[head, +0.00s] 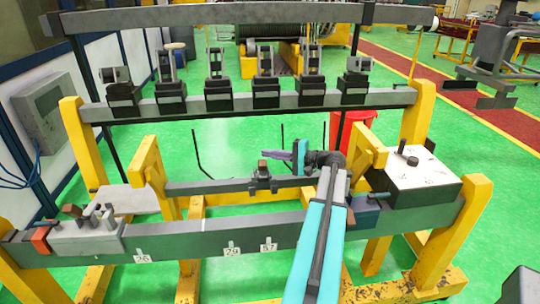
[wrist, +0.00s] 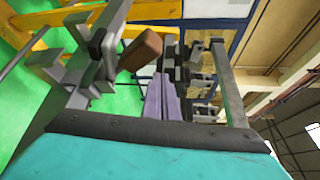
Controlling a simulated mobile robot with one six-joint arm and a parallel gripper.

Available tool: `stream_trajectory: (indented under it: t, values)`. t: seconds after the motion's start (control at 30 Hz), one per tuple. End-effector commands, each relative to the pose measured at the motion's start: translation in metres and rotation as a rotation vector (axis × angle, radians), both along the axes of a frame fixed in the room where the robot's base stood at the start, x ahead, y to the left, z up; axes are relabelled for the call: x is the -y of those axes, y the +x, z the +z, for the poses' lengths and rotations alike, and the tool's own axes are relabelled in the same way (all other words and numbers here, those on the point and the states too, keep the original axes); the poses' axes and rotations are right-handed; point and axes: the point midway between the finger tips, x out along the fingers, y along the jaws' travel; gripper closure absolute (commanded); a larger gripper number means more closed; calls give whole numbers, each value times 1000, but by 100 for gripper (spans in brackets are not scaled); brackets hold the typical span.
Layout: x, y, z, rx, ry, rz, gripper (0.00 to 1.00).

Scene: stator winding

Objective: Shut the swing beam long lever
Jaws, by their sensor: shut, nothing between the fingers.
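The swing beam (head: 215,187) is a grey bar that runs between two yellow arms in the middle of the machine. A small clamp (head: 263,180) sits on it, with a brown-ended lever (head: 263,164) standing up. In the wrist view the brown lever end (wrist: 142,50) is large and near, with a dark-tipped lever (wrist: 97,43) to its left. I cannot tell for sure which lever is the long one. My gripper (head: 280,155) is just right of the brown end. Its purple fingers (wrist: 162,100) are shut and empty, and look apart from the lever.
The front beam (head: 185,240) carries number tags and a left clamp block (head: 88,233). A row of dark clamps (head: 220,94) stands on the rear beam. A white-topped box (head: 420,168) is at the right, and a red bin (head: 350,130) stands behind.

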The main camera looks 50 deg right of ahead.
Motion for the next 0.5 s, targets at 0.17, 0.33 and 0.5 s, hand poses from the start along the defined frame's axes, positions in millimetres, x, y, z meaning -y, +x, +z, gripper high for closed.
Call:
stream_trajectory:
  t: [0.17,0.33,0.5]
  values:
    - [0,0,0,0,0,-1,100]
    - [1,-2,0,0,0,-1,100]
    - [4,-13,0,1,0,-2,100]
